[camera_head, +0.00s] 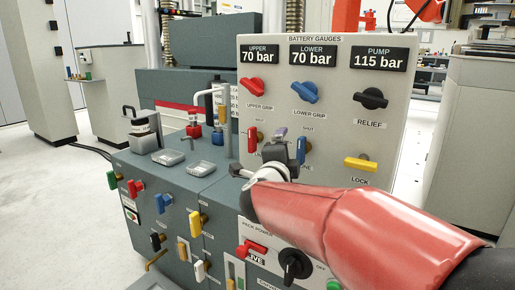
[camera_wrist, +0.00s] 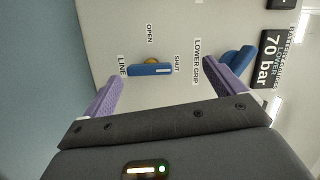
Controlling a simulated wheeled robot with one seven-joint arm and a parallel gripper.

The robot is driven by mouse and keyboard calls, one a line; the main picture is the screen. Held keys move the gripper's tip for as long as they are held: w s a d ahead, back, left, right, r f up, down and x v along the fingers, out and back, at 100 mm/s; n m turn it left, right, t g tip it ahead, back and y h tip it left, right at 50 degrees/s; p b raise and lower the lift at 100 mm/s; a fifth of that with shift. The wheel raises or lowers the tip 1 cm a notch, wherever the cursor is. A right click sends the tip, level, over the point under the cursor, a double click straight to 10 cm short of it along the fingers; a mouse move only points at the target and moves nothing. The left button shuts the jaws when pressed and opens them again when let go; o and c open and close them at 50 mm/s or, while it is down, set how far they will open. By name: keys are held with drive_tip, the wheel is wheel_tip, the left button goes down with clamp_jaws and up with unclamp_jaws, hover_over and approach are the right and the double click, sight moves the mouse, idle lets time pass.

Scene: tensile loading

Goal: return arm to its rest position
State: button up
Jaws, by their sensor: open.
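My red arm (camera_head: 360,222) reaches in from the lower right toward the grey gauge panel (camera_head: 420,95). My gripper (camera_head: 282,138) is in front of the panel's lower half; in the wrist view its two purple fingers (camera_wrist: 160,76) are spread apart with nothing held. A blue line-valve handle (camera_wrist: 150,70) appears between the fingers, beyond their tips. It also shows in the head view (camera_head: 301,150), just right of the gripper and upright. Any gap in depth to it cannot be told.
The panel carries a red knob (camera_head: 259,86), a blue knob (camera_head: 305,92), a black relief knob (camera_head: 372,98) and a yellow lock handle (camera_head: 361,163). A grey console (camera_head: 185,185) with several coloured valves stands below and left. Open floor (camera_head: 40,200) lies farther left.

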drive_tip(key=s+a+f+n+g+y, duration=0.2)
drive_tip(key=s+f+n+g+y, duration=0.15)
drive_tip(key=s+n+y, duration=0.75)
drive_tip(key=s+d+f+n+g+h, duration=0.2)
drive_tip(key=s+d+f+n+g, duration=0.25)
drive_tip(key=s+f, duration=0.4)
drive_tip(key=s+d+f+n+g+h, duration=0.3)
drive_tip(key=s+f+n, duration=0.2)
drive_tip(key=s, duration=0.7)
wheel_tip(320, 180, up, 13)
drive_tip(key=p, duration=1.3)
drive_tip(key=shift+a, duration=0.25)
drive_tip(key=shift+m, duration=0.25)
